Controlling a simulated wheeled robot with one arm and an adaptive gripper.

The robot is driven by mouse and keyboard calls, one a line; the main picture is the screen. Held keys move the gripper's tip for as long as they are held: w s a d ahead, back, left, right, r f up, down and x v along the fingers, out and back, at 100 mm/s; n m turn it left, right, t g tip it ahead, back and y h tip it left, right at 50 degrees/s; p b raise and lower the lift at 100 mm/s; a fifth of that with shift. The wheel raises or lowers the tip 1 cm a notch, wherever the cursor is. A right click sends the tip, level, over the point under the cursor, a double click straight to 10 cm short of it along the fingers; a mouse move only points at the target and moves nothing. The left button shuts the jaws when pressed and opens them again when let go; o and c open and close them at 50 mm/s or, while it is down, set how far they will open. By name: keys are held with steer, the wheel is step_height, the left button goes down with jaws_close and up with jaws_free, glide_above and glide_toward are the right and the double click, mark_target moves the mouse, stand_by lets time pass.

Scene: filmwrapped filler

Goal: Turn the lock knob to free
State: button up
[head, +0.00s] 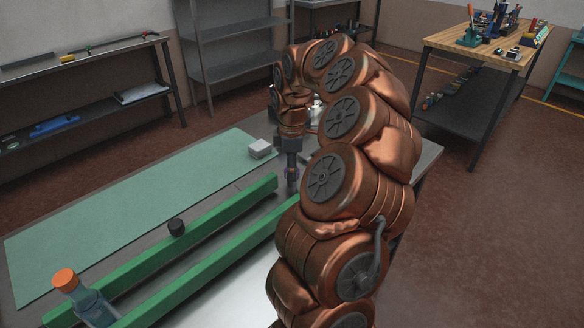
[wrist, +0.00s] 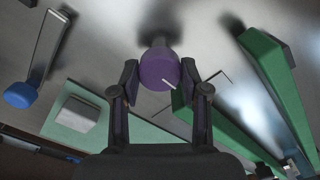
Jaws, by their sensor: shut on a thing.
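The lock knob (wrist: 160,68) is a purple round knob with a white pointer line. In the wrist view it sits at the upper middle, between the two fingers of my gripper (wrist: 159,80), which is shut on it. The white line slants down to the right. In the head view my gripper (head: 291,172) points down at the far end of the green rails, and the knob is mostly hidden by the fingers. I see no readable lock or free marking.
Two green rails (head: 140,262) run along the bench beside a green mat (head: 90,230). A pale block (head: 260,148) lies on the mat. An orange-capped bottle (head: 88,300) stands at front left. A blue-ended lever (wrist: 20,95) shows in the wrist view.

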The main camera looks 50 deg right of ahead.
stand_by(0.3)
steer(key=o, duration=1.1)
steer(key=shift+o, duration=0.2)
step_height(320, 180, up, 12)
steer(key=shift+a, duration=0.1)
stand_by(0.4)
